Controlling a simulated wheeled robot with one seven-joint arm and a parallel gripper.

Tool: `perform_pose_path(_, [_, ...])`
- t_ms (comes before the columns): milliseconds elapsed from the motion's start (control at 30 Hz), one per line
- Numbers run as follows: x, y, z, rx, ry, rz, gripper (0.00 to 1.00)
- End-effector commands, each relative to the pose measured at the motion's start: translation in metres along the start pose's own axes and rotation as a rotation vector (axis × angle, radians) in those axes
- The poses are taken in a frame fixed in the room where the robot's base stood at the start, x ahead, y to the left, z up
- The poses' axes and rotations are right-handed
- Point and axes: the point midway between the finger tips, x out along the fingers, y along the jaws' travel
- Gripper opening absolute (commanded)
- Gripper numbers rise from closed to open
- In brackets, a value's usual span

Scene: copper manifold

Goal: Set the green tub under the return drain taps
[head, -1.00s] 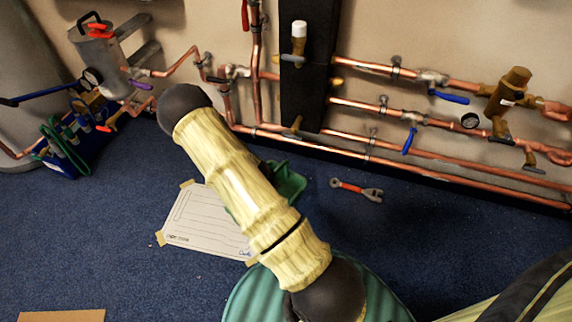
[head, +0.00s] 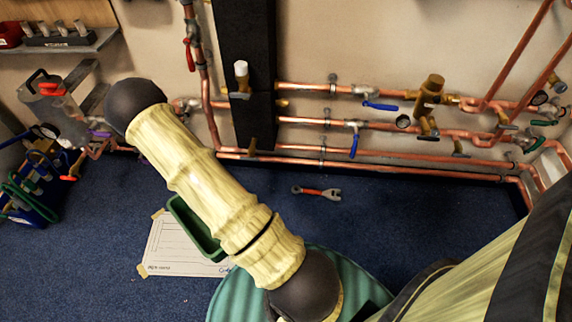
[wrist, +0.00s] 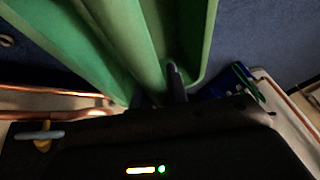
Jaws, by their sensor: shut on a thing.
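The green tub (head: 190,228) shows in the head view left of my arm, over the right part of a taped white sheet; my arm hides part of it. In the wrist view the tub (wrist: 135,45) fills the top, close up and tilted in the picture. My gripper (wrist: 173,85) is shut on the tub's wall, with one dark finger showing against the green. My gripper is hidden behind my arm in the head view. Brass taps hang low on the copper pipework, one near the black panel (head: 251,148) and one farther right (head: 459,150). I cannot tell which are the return drain taps.
A red-handled wrench (head: 316,192) lies on the blue carpet before the pipes. The white sheet (head: 170,255) is taped to the floor. A blue crate (head: 35,205) with green hose stands at the left. The carpet right of the wrench is clear.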

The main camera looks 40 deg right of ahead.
Motion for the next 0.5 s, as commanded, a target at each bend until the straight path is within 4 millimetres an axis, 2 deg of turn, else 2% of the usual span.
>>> perform_pose_path(33, [-0.018, -0.005, -0.007, -0.013, -0.003, -0.006, 0.0])
perform_pose_path(500, [-0.094, -0.032, -0.036, -0.077, -0.017, -0.032, 0.0])
